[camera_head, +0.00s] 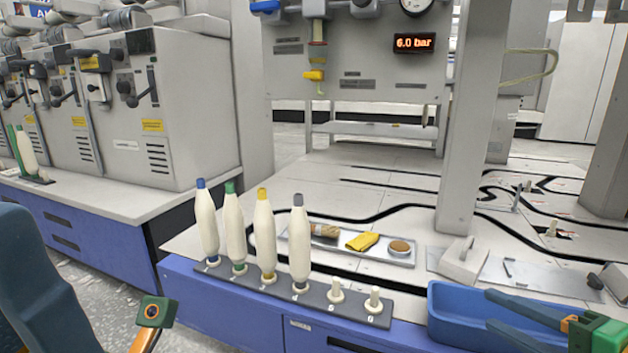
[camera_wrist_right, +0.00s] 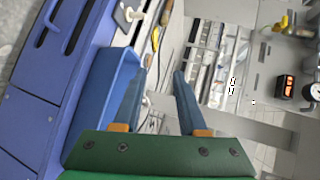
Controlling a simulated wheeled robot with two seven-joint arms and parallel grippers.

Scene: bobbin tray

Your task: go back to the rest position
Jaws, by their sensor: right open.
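My right gripper (camera_head: 489,308) is open, with its two blue fingers apart over the blue bin (camera_head: 436,308) at the lower right. In the right wrist view the open jaws (camera_wrist_right: 160,75) have nothing between them, and the blue bin (camera_wrist_right: 100,75) lies beside the left finger. My left gripper's fingers are not visible. A dark peg rail (camera_head: 318,299) holds upright white bobbins with blue (camera_head: 207,225), green (camera_head: 235,230), yellow (camera_head: 265,235) and grey (camera_head: 299,240) tips. Two pegs at its right end (camera_head: 336,291) (camera_head: 374,300) are bare.
A metal tray (camera_head: 407,262) behind the bobbins holds a brush (camera_head: 325,231), a yellow cloth (camera_head: 362,241) and a round brown item (camera_head: 399,247). A grey post (camera_head: 464,130) rises from the table. Grey machines (camera_head: 130,110) stand at the left. The gauge panel shows 6.0 bar (camera_head: 414,43).

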